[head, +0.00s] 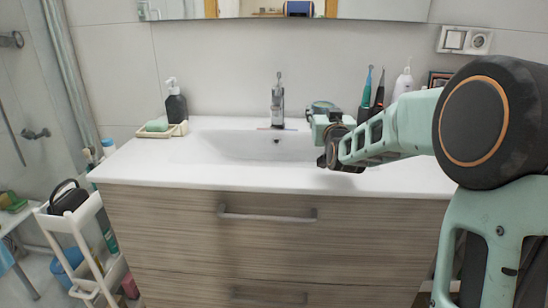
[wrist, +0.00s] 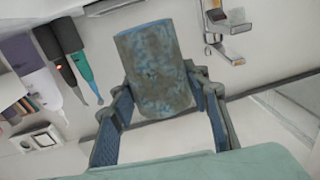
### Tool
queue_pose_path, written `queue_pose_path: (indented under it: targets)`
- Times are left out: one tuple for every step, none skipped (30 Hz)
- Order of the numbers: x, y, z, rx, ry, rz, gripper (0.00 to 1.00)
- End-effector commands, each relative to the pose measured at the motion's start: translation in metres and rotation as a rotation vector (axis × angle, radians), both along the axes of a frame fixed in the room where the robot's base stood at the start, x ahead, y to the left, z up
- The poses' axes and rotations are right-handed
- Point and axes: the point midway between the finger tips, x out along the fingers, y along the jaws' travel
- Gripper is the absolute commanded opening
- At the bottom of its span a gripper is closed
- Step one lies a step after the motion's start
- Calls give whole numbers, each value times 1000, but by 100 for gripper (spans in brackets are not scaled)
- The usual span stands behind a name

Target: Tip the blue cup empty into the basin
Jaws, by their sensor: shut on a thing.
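The blue cup (wrist: 153,62), a worn blue-grey cylinder, sits between the two fingers of my gripper (wrist: 160,82) in the wrist view. My gripper is shut on it. The cup's inside and contents do not show. In the head view my gripper (head: 333,148) is over the right part of the white basin (head: 235,145), and I cannot clearly make out the cup there. The wrist view is turned over, so I cannot tell how far the cup is tilted.
The tap (head: 278,100) stands behind the basin, left of my gripper; it also shows in the wrist view (wrist: 222,30). Electric toothbrushes (head: 367,90) and a white pump bottle (head: 403,80) stand at the right. A dark soap bottle (head: 175,102) stands at the left. The counter's left front is clear.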

Motion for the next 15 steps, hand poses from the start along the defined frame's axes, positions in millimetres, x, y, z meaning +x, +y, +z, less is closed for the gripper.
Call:
queue_pose_path:
  targets:
    - [2, 1, -5, 1, -6, 2, 12]
    - [3, 2, -6, 0, -5, 3, 12]
    - [4, 3, -7, 1, -4, 5, 12]
    - [4, 4, -8, 1, -4, 7, 12]
    - [5, 5, -8, 2, -5, 8, 12]
    - [6, 6, -9, 2, -5, 9, 12]
    - [7, 6, -9, 1, -4, 10, 12]
    - [7, 7, -9, 1, -4, 11, 12]
    - [8, 7, -9, 1, -4, 12, 12]
    - [8, 8, -10, 1, -4, 13, 12]
    - [8, 8, -10, 1, -4, 13, 12]
    - [9, 8, -10, 1, -3, 14, 12]
    - [9, 8, -10, 1, -3, 15, 12]
    - [9, 9, -9, 1, -3, 15, 12]
    - [10, 9, -9, 1, -3, 15, 12]
